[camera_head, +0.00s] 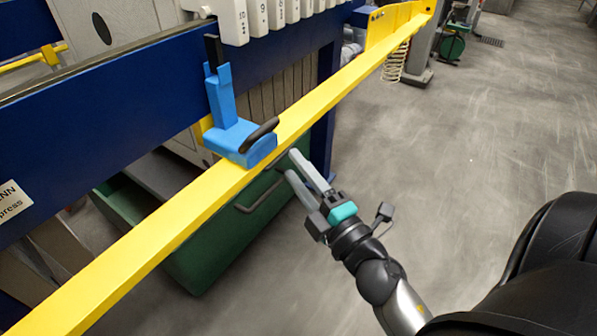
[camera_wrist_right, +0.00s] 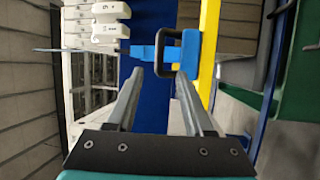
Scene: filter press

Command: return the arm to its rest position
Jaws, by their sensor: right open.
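My right gripper (camera_head: 307,171) is open and empty in the head view, on the near side of the yellow rail, to the lower right of the blue bracket. Its two grey fingers point up and left. In the right wrist view the open fingers (camera_wrist_right: 158,82) show with a clear gap between them. The blue bracket (camera_head: 238,137) with a black handle (camera_head: 259,134) sits at the yellow rail (camera_head: 175,225). In the wrist view the black handle (camera_wrist_right: 167,52) appears beyond the fingertips; I cannot tell the exact distance. My left gripper is not in view.
A blue press beam (camera_head: 120,105) runs along the left, with white numbered plates (camera_head: 262,15) above. A green bin (camera_head: 215,240) with a handle stands below the rail. A green hose reel (camera_head: 452,46) stands far back. The grey floor (camera_head: 480,130) at right is clear.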

